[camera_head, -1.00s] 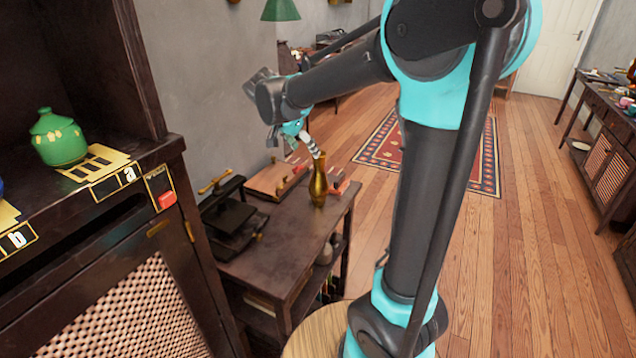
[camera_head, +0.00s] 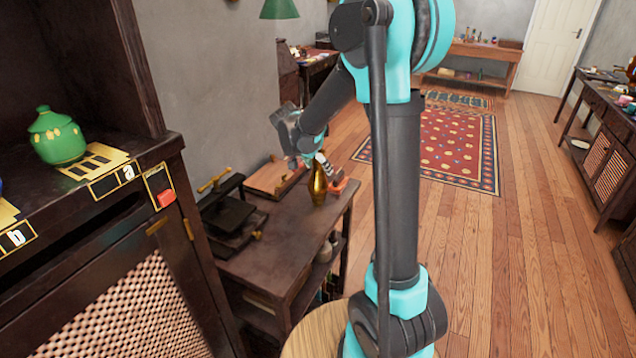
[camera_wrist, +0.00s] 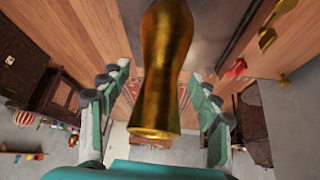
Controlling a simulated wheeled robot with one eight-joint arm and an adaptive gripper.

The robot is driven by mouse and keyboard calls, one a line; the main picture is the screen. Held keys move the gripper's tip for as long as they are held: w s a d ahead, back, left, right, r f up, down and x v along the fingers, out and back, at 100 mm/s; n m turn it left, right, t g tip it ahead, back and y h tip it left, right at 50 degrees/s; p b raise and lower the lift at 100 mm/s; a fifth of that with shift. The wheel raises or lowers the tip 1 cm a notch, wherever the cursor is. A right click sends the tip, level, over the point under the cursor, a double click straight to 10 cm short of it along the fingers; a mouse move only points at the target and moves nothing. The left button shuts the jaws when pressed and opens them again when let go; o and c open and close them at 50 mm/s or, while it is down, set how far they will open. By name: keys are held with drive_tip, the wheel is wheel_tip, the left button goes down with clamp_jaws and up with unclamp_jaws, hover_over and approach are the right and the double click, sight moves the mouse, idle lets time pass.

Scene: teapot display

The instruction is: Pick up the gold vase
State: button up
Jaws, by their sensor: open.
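The gold vase (camera_head: 318,186) stands upright near the far end of the small dark wooden table (camera_head: 282,262). In the wrist view the vase (camera_wrist: 163,70) fills the upper middle, with its mouth end towards my gripper. My gripper (camera_head: 318,163) is at the upper part of the vase in the head view. In the wrist view my gripper (camera_wrist: 160,112) is open, with one finger on each side of the vase and a gap showing on both sides. The fingertips are partly hidden by the vase in the head view.
A black press-like device (camera_head: 228,212) and a wooden board (camera_head: 275,178) lie on the same table, left of the vase. A dark cabinet with a green lidded pot (camera_head: 58,138) stands at the left.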

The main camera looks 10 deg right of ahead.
drive_tip(key=shift+d+f, duration=0.1)
drive_tip(key=shift+f, duration=0.05)
clamp_jaws()
idle(0.4)
